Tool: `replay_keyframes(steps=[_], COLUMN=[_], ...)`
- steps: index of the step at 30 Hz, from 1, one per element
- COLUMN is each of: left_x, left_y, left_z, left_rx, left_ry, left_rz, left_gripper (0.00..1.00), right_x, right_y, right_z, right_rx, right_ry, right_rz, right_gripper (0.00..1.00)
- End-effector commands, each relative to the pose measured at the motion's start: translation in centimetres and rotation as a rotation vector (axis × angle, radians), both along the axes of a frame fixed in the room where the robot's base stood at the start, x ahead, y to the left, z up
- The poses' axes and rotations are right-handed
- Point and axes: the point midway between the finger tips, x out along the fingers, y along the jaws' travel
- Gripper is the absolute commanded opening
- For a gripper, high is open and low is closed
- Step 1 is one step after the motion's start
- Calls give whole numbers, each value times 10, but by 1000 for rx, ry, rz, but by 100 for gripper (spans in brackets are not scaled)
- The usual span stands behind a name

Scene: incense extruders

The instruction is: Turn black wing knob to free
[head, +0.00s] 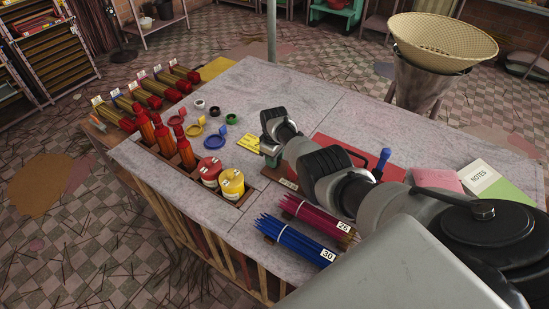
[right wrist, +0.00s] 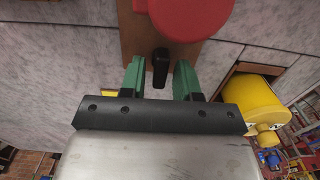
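The black wing knob (right wrist: 160,68) shows in the right wrist view as a narrow dark bar over a brown wooden base (right wrist: 130,38). It lies just below a round red part (right wrist: 192,14). My right gripper (right wrist: 159,62) is open, with one green finger on each side of the knob. A gap shows between the knob and each finger. In the head view my right gripper (head: 272,158) is over the middle of the table, and my arm hides the knob there. My left gripper is not in view.
Red and yellow canisters (head: 232,183) sit in a table slot (head: 246,198) left of my right gripper. Bundles of blue sticks (head: 290,240) and crimson sticks (head: 318,216) lie nearer me. Small coloured rings (head: 196,129) lie beyond. A basket (head: 443,38) stands behind the table.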

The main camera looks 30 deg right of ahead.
Motion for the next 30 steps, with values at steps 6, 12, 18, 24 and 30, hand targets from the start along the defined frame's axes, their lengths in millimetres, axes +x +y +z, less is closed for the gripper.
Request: replay_keyframes(steps=[6,12,18,24,30], left_x=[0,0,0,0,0], left_y=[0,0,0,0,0], left_z=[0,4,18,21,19], left_rx=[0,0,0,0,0], left_ry=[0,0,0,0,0], left_rz=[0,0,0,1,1], left_gripper=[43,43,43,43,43], right_x=[0,0,0,1,0], right_y=[0,0,0,0,-1], right_z=[0,6,35,68,95], right_rx=[1,0,-1,-1,-1], right_ry=[0,-1,-1,-4,-2], right_rz=[-2,-2,-1,-1,-2], right_gripper=[40,40,40,40,40])
